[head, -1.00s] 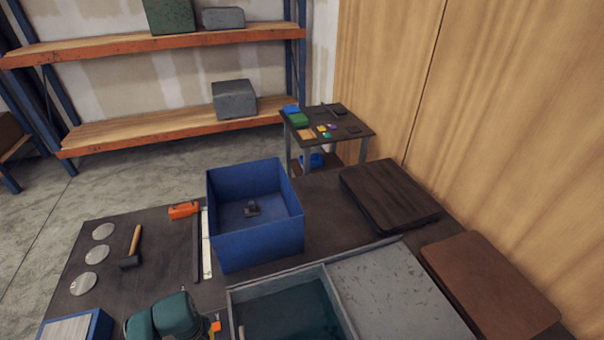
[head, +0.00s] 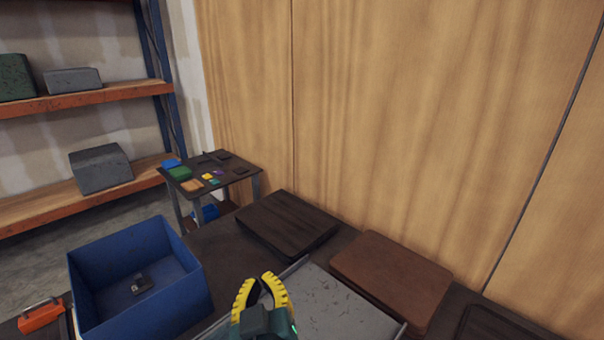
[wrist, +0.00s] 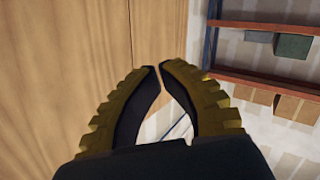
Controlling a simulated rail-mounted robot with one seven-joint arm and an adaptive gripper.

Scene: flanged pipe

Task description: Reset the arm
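My gripper (head: 258,279) has yellow toothed fingers and is at the bottom centre of the head view, above the grey tray on the workbench. In the wrist view the fingertips (wrist: 160,66) come almost together, with a thin gap between them. Nothing is held between the fingers. The wrist camera faces the wooden wall and the shelves, with no bench object close to the fingertips.
A blue bin (head: 90,312) with a small dark part (head: 142,285) inside stands left of my gripper. Dark (head: 287,223) and brown (head: 392,277) boards lie behind and right. A side table (head: 243,180) and shelf rack (head: 125,92) stand farther back. The wooden wall (head: 400,130) is behind.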

